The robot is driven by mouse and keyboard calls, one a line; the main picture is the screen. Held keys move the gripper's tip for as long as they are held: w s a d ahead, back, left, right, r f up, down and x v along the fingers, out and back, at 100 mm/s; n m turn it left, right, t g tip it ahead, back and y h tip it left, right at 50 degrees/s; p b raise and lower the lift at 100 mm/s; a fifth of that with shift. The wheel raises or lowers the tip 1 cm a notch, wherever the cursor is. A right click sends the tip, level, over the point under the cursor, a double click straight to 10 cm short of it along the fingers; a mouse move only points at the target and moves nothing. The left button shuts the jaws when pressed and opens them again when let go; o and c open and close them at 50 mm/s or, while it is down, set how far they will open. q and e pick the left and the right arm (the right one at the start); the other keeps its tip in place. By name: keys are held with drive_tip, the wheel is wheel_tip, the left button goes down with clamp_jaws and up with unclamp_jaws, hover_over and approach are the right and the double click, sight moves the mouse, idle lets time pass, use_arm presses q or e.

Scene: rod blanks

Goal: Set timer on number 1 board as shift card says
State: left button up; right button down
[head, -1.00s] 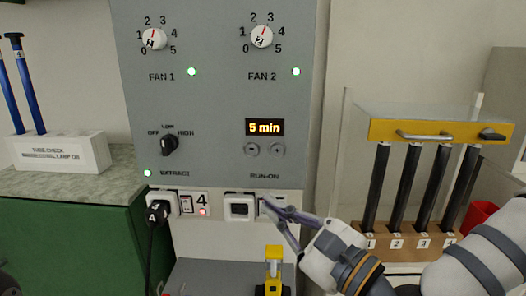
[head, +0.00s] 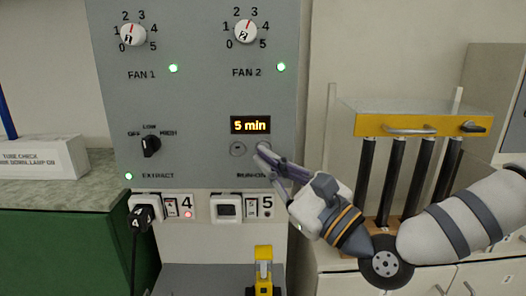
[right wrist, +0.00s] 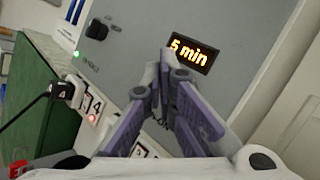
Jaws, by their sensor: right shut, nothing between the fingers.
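The grey control board (head: 200,100) fills the middle of the head view. Its run-on timer display (head: 250,125) reads "5 min" in orange; the right wrist view shows it too (right wrist: 190,53). Below the display are two round buttons; the left one (head: 238,149) is in plain view. The right one is mostly hidden behind my right gripper (head: 263,150), which is shut and empty with its tips at that button. I cannot tell whether they touch it. No shift card can be made out. My left gripper is not in view.
The board also has fan 1 (head: 133,34) and fan 2 (head: 245,31) dials and an extract knob (head: 151,146). A black plug (head: 142,214) sits in a socket below. A yellow-fronted rack (head: 430,127) with dark rods stands right. A white labelled block (head: 40,157) is left.

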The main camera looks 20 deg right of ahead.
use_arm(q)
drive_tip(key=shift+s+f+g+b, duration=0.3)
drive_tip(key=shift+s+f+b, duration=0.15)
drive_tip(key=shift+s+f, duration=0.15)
use_arm(e)
drive_tip(key=shift+w+d, duration=0.3)
drive_tip(key=shift+w, duration=0.65)
drive_tip(key=shift+w+d, duration=0.25)
drive_tip(key=shift+w, duration=0.65)
drive_tip(key=shift+w, duration=0.1)
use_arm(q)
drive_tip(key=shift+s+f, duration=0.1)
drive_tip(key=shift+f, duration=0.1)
use_arm(e)
drive_tip(key=shift+w+d, duration=0.1)
drive_tip(key=shift+w, duration=0.2)
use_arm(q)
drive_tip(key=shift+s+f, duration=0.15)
use_arm(e)
drive_tip(key=shift+w+d, duration=0.1)
drive_tip(key=shift+w, duration=0.3)
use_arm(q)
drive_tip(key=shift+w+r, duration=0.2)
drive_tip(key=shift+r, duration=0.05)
use_arm(e)
drive_tip(key=shift+s+a, duration=0.2)
drive_tip(key=shift+s, duration=0.6)
